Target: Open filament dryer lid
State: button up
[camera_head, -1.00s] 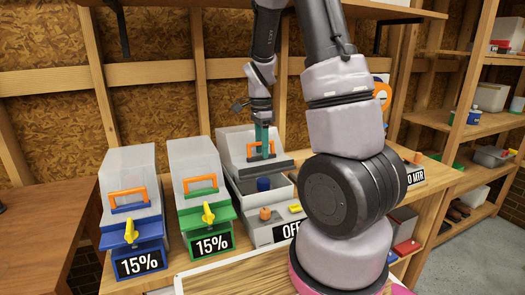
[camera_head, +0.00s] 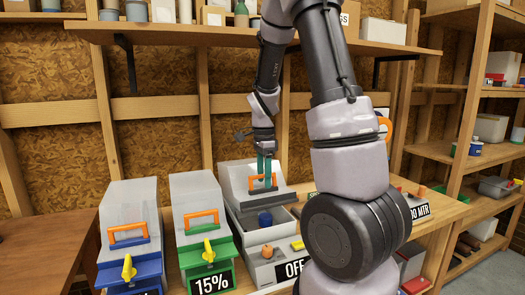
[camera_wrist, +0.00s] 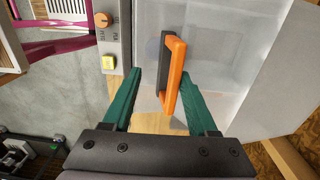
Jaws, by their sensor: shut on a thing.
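The filament dryer (camera_head: 250,250) with the "OFF" label stands right of two other dryers. Its pale lid (camera_head: 236,176) is raised and tilted back, so the grey box below shows open at the front. An orange handle (camera_head: 262,182) sits on the lid's front; it also shows in the wrist view (camera_wrist: 173,72). My gripper (camera_head: 265,166) has its teal fingers at this handle and is shut on it. In the wrist view, the fingers (camera_wrist: 163,112) lie on either side of the handle. A dark blue cylinder (camera_head: 264,218) is seen in the open box.
Two closed dryers, one blue (camera_head: 136,268) and one green (camera_head: 208,250), stand close on the left. A wall shelf (camera_head: 180,34) with containers runs above. An orange knob (camera_wrist: 103,20) and yellow button (camera_wrist: 108,62) are on the dryer's front panel. My arm hides part of the bench.

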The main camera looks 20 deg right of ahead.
jog(key=shift+w+r, duration=0.25)
jog(key=shift+r, duration=1.35)
jog(key=shift+w+r, duration=0.25)
jog(key=shift+r, duration=1.3)
jog(key=shift+w+r, duration=0.25)
jog(key=shift+r, duration=1.35)
